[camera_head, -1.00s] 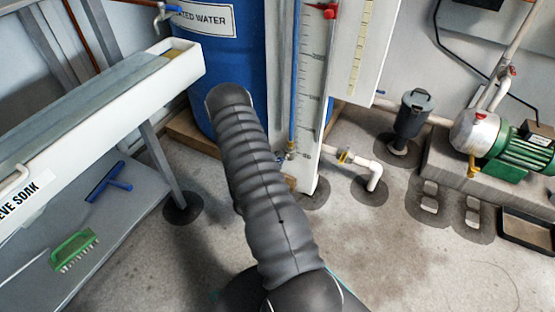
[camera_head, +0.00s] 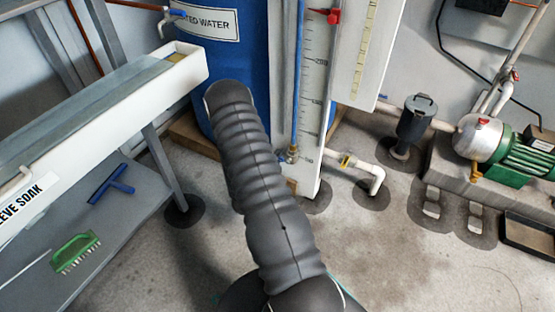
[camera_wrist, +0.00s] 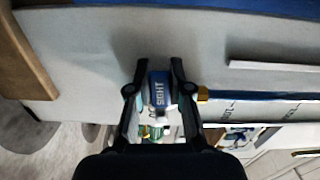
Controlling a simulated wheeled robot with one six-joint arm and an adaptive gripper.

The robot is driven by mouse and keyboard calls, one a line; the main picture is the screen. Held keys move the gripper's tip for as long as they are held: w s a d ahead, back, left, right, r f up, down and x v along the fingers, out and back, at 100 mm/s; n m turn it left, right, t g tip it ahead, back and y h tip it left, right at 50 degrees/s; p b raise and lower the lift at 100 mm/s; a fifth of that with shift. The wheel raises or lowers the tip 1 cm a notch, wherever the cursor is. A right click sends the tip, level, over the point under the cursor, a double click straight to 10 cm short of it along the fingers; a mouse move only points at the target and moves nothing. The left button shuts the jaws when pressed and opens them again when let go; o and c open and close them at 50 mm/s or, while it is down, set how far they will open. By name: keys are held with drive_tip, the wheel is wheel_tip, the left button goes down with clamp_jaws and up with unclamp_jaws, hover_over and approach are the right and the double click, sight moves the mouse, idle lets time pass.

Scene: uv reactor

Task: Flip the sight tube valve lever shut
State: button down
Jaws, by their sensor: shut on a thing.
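The sight tube (camera_head: 299,70) runs blue along the white scale board (camera_head: 314,100) beside the blue barrel in the head view. A small brass valve fitting (camera_head: 292,153) sits at its lower end. In the wrist view, the blue lever marked SIGHT (camera_wrist: 160,95) lies between the two fingers of my gripper (camera_wrist: 159,68). The gripper is shut on this lever, with a finger on each side. The valve body is mostly hidden in the wrist view.
The blue water barrel (camera_head: 235,75) stands behind my arm. A white trough (camera_head: 90,115) over a grey shelf is at the left. Bare floor lies between.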

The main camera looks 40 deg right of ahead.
drive_tip(key=shift+r+m, duration=0.2)
drive_tip(key=shift+m, duration=0.4)
drive_tip(key=c, duration=1)
unclamp_jaws()
drive_tip(key=shift+d, duration=0.1)
drive_tip(key=shift+c, duration=0.2)
drive_tip(key=shift+s+a, duration=0.1)
drive_tip(key=shift+a, duration=0.4)
drive_tip(key=v, duration=1.1)
